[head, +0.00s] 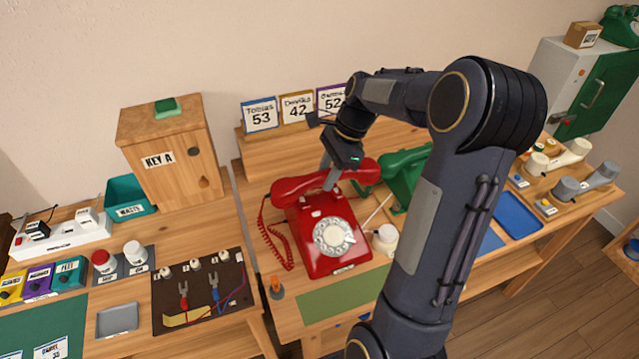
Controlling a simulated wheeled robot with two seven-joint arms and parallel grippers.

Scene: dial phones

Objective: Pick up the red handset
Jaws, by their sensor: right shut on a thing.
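A coiled red cord (272,235) hangs at the phone's left. My right gripper (331,180) comes down from above and is shut on the middle of the handset. My arm hides part of the table behind and to the right. My left gripper is not in view.
A green phone (400,178) stands close to the right, partly behind my arm. Name cards (297,107) stand behind the red phone. A white knob (385,238) is at its right. A green mat (340,297) in front is clear. A wooden key box (170,152) stands left.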

